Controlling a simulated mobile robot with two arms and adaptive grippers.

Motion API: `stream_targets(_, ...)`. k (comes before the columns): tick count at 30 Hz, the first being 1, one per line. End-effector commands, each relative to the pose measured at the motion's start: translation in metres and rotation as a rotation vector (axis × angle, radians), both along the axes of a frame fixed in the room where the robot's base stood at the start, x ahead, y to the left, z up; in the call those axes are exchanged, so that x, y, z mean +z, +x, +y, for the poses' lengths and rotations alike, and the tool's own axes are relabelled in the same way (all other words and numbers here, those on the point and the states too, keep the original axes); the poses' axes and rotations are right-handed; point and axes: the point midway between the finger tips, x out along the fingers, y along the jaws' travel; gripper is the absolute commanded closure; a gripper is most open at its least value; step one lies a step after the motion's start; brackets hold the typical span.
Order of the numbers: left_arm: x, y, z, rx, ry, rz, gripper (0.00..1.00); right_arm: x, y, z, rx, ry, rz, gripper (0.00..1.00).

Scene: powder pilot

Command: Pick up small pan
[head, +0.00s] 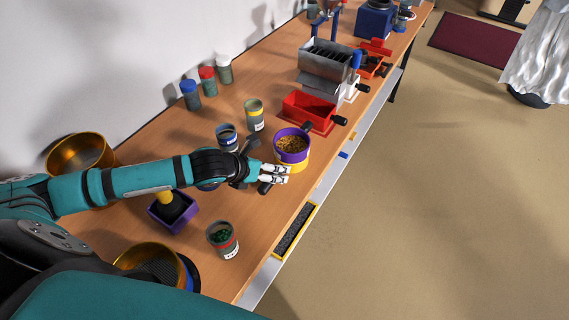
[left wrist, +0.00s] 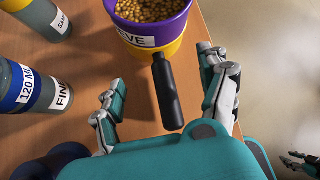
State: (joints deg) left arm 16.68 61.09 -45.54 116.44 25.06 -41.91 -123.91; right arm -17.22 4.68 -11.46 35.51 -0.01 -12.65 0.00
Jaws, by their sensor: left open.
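A purple sieve (head: 292,143) filled with yellow grains sits on a yellow pan (head: 293,165) near the table's front edge. The purple sieve (left wrist: 158,27) bears a white label ending in "EVE" in the left wrist view, with the yellow rim (left wrist: 185,46) below it. A black handle (left wrist: 166,92) reaches from this stack toward me. My left gripper (head: 276,173) is open; in the left wrist view its fingers (left wrist: 155,80) are on either side of the handle, apparently not touching it. Dark fingers, apparently my right gripper's (left wrist: 300,163), show at the lower right edge; their opening is unclear.
Labelled jars (head: 228,138) stand left of the stack, and a green-filled jar (head: 222,240) stands nearer me. A red tray (head: 308,111) stands behind the stack. A gold bowl (head: 80,153) and a purple holder (head: 172,210) are at left.

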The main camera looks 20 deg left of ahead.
Motion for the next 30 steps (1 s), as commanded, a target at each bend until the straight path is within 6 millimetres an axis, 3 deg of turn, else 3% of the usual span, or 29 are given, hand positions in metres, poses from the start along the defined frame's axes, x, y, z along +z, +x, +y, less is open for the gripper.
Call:
stream_targets(10,-0.034,0.027,-0.012,0.001,-0.003,0.001,0.23,0.005,0.000,-0.001,0.001,-0.001,0.001,0.60)
stream_targets(20,-0.039,0.031,-0.012,0.000,0.000,0.000,0.24,0.005,0.000,-0.001,0.001,-0.001,0.000,0.60)
stream_targets(30,-0.039,0.031,-0.012,0.000,0.000,0.000,0.69,0.005,0.000,0.003,-0.001,0.003,-0.001,0.60)
